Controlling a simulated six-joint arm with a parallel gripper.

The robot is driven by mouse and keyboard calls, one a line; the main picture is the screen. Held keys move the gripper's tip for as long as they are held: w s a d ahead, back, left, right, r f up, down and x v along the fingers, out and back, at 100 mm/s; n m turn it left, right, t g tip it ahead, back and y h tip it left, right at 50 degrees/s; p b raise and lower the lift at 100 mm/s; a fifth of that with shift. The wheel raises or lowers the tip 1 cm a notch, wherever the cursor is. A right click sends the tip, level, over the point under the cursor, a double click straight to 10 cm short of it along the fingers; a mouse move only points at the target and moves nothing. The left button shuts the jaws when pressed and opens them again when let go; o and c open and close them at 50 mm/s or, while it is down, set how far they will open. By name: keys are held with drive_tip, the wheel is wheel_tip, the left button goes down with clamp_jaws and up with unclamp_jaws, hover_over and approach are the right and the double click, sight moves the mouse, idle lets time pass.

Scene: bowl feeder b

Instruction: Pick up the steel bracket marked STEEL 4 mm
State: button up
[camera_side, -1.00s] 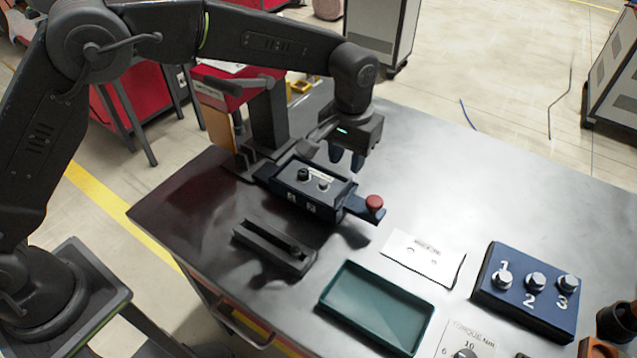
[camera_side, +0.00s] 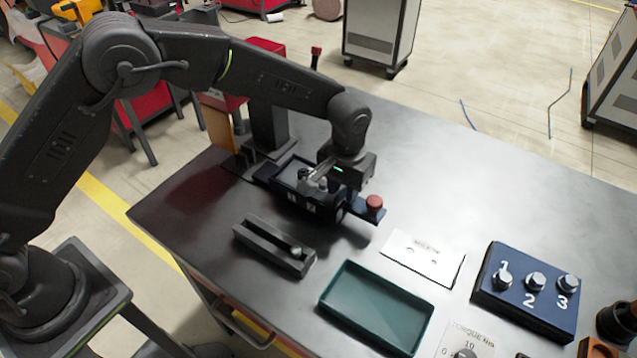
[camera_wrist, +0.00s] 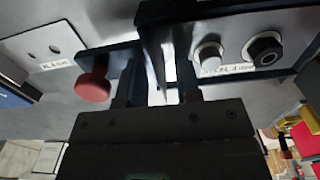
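The steel bracket is a flat grey plate in the blue fixture (camera_side: 290,203). In the wrist view, its label (camera_wrist: 226,69) reads STEEL 4 mm, partly blurred. The label lies beside a silver bolt head (camera_wrist: 208,54) and a black hex nut (camera_wrist: 265,49). My gripper (camera_wrist: 168,72) is low over the right end of the fixture, left of the bolt head in the wrist view. A light gap shows between its fingers, so it looks open. Contact with the bracket cannot be told. In the side view, my wrist hides the fingertips and part of the bracket.
A red knob (camera_side: 374,203) stands close right of my gripper. A white two-hole plate (camera_side: 424,260), a green tray (camera_side: 376,308) and a blue block with three numbered knobs (camera_side: 528,290) lie farther right. A dark slotted block (camera_side: 272,247) stands in front. The bench's back right is clear.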

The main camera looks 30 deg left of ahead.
clamp_jaws()
drive_tip(key=shift+r, duration=0.1)
idle(0.3)
